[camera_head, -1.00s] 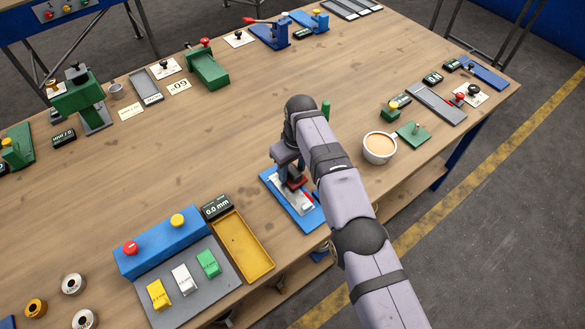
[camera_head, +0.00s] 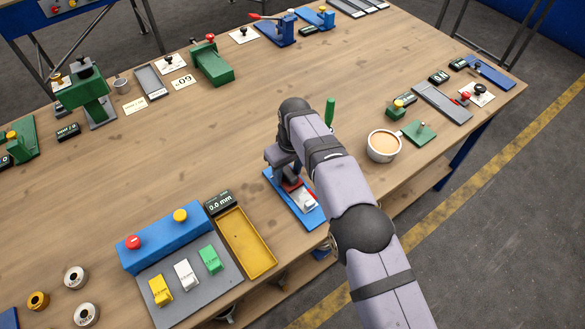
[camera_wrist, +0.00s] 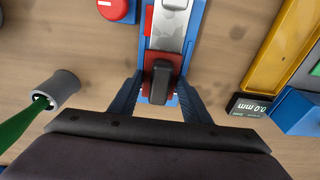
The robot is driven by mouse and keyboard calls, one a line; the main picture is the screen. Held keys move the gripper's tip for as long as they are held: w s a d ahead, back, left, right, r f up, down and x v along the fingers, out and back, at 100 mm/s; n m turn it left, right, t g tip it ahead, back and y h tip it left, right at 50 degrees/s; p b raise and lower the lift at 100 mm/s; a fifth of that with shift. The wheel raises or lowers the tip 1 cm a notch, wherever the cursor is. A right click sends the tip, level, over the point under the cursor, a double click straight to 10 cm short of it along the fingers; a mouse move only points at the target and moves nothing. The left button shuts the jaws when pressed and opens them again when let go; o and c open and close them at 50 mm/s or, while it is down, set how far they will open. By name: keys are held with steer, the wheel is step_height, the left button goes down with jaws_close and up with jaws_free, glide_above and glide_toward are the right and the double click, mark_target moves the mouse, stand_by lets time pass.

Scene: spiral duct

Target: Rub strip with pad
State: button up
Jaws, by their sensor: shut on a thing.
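A blue base (camera_head: 313,219) lies near the table's front edge, with a silver strip along it. The strip also shows in the wrist view (camera_wrist: 172,28). A red pad (camera_wrist: 177,63) with a dark grey handle (camera_wrist: 160,82) sits at the strip's near end in the wrist view, appearing to rest on it. My gripper (camera_wrist: 160,92) is shut on the pad's handle, with a blue finger on each side. In the head view my gripper (camera_head: 284,163) is over the base's far-left part and partly hides the pad. A pale block lies farther along the strip.
A yellow tray (camera_head: 246,243) and a "0.0 mm" display (camera_head: 219,203) stand left of the base. A blue box with red and yellow buttons (camera_head: 165,237) is beyond. A green-handled item (camera_head: 330,110) and a cup (camera_head: 384,146) are to the right. Open table lies behind.

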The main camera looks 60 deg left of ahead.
steer(key=shift+s, duration=0.15)
steer(key=shift+s+f, duration=0.15)
steer(key=shift+s, duration=1.3)
steer(key=shift+w, duration=1.5)
steer(key=shift+w+d, duration=0.1)
steer(key=shift+w, duration=0.05)
steer(key=shift+w, duration=1.4)
steer(key=shift+r, duration=0.2)
step_height(320, 180, up, 6)
steer(key=p, duration=0.5)
